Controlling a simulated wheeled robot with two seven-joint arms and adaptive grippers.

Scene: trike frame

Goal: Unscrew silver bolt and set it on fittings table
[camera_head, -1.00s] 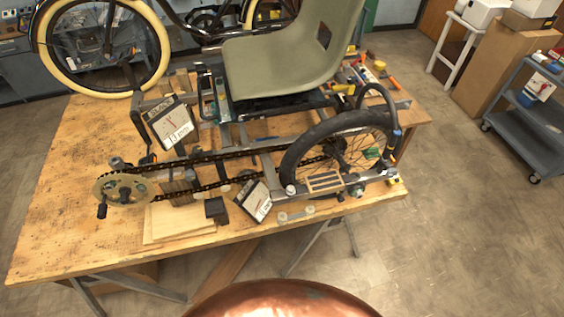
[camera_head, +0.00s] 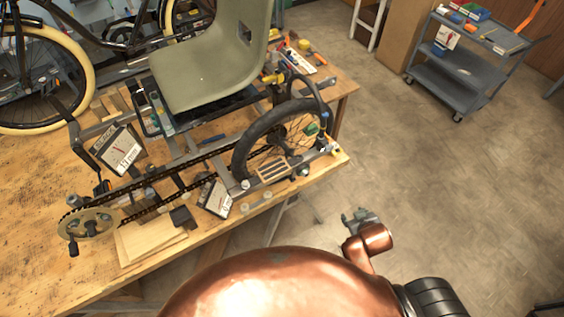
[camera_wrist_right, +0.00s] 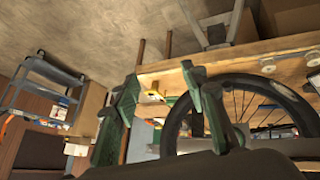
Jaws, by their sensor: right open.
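The trike frame (camera_head: 190,163) lies on the wooden workbench (camera_head: 50,188), with a grey seat, a chain and a black-tyred wheel (camera_head: 243,150). Small silver fittings show beside the wheel, such as a round one (camera_head: 245,184) at its near left. Which of them is the silver bolt I cannot tell. My right gripper (camera_head: 360,217) is open and in the air over the floor, right of the bench's near edge. In the right wrist view its two green fingers (camera_wrist_right: 163,92) stand apart with the wheel (camera_wrist_right: 235,95) beyond them. My left gripper is out of view.
A grey wheeled cart (camera_head: 455,77) with small items on top stands at the far right. It may be the fittings table; I cannot tell. A cardboard box (camera_head: 405,38) stands near it. The floor (camera_head: 430,170) between bench and cart is clear.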

